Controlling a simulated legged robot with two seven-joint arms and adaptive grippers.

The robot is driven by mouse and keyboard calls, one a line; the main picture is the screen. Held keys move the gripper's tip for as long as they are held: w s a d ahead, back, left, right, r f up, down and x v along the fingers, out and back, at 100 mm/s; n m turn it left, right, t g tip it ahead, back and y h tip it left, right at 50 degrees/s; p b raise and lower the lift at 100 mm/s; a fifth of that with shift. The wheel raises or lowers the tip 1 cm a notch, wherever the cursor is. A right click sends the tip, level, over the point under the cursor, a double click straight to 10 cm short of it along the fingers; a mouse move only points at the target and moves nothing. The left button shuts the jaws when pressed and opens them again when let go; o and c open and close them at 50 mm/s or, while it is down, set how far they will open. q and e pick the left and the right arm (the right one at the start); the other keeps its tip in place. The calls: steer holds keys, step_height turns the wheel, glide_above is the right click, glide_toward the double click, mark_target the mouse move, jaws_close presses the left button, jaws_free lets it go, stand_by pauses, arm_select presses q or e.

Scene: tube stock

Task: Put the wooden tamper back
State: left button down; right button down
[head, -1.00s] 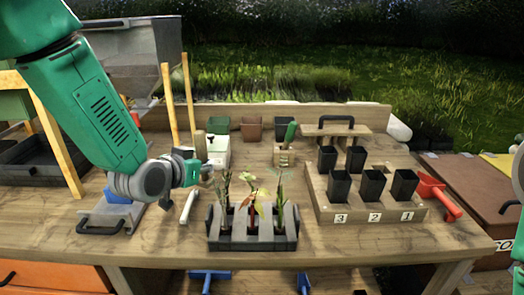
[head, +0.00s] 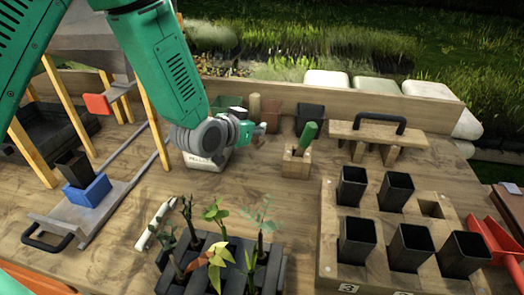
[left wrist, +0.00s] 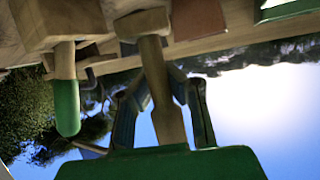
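The wooden tamper (head: 254,106) stands roughly upright in my left gripper (head: 258,132), its handle rising above the fingers. In the left wrist view, which looks upside down, the tamper's shaft (left wrist: 163,105) runs between the fingers of the left gripper (left wrist: 160,75), which look closed on it, and its wider end is at the top. The gripper hides the lower part in the head view. A wooden block (head: 296,167) holding a green-handled tool (head: 307,137) stands just right of the gripper. My right gripper is out of view.
A white pellet box (head: 207,162) is below my left wrist. A black tray of seedlings (head: 262,250) is in front. A wooden rack (head: 328,225) with several black pots is at right, a black-handled wooden piece (head: 350,131) behind it. Bare tabletop lies between.

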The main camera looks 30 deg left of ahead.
arm_select(q)
step_height(320, 180, down, 2)
steer(key=shift+w+f, duration=0.15)
steer(key=shift+f, duration=0.1)
step_height(320, 180, down, 4)
steer(key=shift+a+f, duration=0.1)
steer(key=shift+f, duration=0.1)
steer(key=c, duration=1.7)
jaws_free()
steer(key=shift+b, duration=0.3)
steer(key=shift+r, duration=0.1)
steer(key=v, duration=1.2)
